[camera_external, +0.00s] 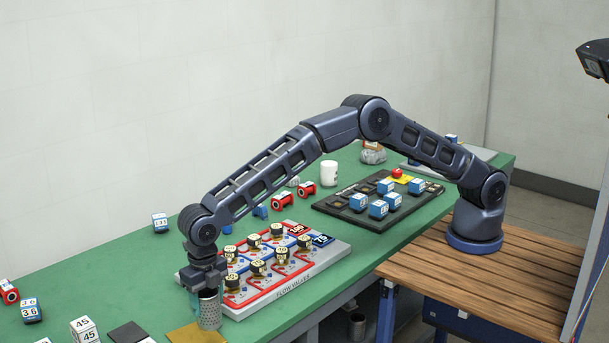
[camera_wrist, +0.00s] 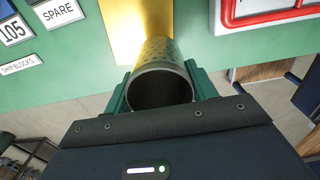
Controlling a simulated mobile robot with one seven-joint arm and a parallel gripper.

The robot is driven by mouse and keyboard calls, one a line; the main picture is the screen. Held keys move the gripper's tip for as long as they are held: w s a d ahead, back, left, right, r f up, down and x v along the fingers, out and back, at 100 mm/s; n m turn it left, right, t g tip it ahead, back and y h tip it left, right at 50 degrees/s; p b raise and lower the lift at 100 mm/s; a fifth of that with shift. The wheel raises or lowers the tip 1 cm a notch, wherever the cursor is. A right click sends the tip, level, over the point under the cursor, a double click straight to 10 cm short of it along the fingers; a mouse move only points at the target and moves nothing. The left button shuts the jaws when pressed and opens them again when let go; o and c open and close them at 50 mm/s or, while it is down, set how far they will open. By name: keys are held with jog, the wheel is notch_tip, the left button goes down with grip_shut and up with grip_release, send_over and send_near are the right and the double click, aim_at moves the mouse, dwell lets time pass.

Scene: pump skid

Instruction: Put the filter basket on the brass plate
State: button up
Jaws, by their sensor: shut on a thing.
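The filter basket (camera_external: 209,311) is a grey perforated metal cylinder, held upright at the front left of the green bench. My gripper (camera_external: 207,291) points down and is shut on its upper part. The wrist view shows the basket's open rim (camera_wrist: 162,90) between my two green fingers. The brass plate (camera_external: 185,335) is a flat yellow sheet, partly cut off by the picture's bottom edge. The basket's lower end appears over its right part; I cannot tell whether they touch. The plate (camera_wrist: 126,35) also shows beyond the basket in the wrist view.
The flow valves board (camera_external: 327,258) stands close to the right of the basket, with several capped valves. White 45 block (camera_external: 83,329) and a dark plate (camera_external: 129,333) lie to the left. A black tray (camera_external: 329,207) with blue blocks and a white mug (camera_external: 329,173) are farther back.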

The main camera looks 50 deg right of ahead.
aim_at(209, 314)
jog(key=shift+f, duration=2.1)
jog(key=shift+f, duration=0.15)
jog(key=o, duration=1)
jog(key=shift+o, duration=0.2)
notch_tip(209, 314, up, 12)
jog(key=shift+r, duration=0.2)
